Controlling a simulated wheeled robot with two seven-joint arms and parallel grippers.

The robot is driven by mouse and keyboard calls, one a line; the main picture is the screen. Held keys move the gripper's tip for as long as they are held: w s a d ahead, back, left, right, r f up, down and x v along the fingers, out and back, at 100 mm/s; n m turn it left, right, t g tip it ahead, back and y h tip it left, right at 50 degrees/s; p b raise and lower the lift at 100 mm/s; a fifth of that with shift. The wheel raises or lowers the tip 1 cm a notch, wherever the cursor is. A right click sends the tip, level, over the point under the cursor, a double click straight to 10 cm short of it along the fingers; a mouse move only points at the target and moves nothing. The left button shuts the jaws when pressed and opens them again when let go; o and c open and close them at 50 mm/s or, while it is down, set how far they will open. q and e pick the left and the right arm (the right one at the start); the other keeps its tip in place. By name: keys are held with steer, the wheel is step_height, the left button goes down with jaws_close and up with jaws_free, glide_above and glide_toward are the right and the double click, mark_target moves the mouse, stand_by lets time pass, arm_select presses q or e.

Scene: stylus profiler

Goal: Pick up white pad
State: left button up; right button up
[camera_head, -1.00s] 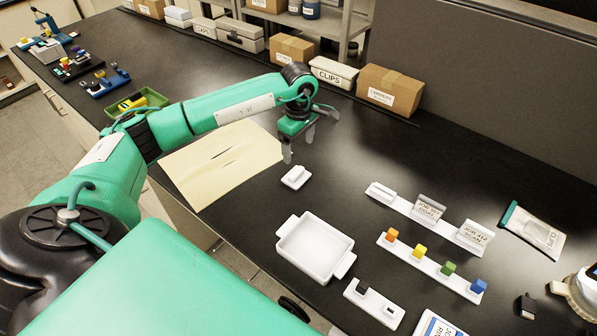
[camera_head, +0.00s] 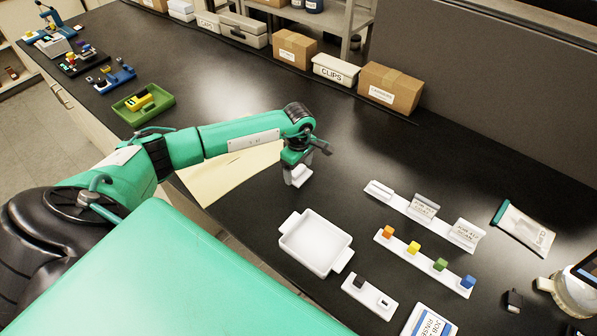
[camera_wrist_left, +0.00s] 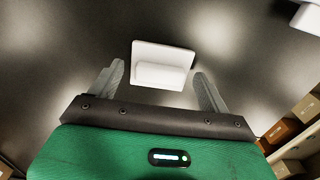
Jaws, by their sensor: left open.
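The white pad (camera_head: 301,176) is a small white plate with a raised ridge, lying on the black bench at the middle of the head view. In the left wrist view the pad (camera_wrist_left: 162,54) shows whole, with its ridge toward the gripper. My left gripper (camera_head: 305,167) is open above the pad and points down; one finger hides part of it in the head view. In the wrist view the open fingers (camera_wrist_left: 160,82) stand to either side of the pad, with gaps between. My right gripper is not in view.
A white tray (camera_head: 286,237) with handles stands in front of the pad. White racks with cards (camera_head: 396,197) and coloured blocks (camera_head: 398,245) lie to the right. A beige sheet (camera_head: 213,181) lies left, under my arm. Boxes (camera_head: 391,89) line the back.

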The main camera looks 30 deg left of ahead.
arm_select(q)
steer(key=c, duration=1.1)
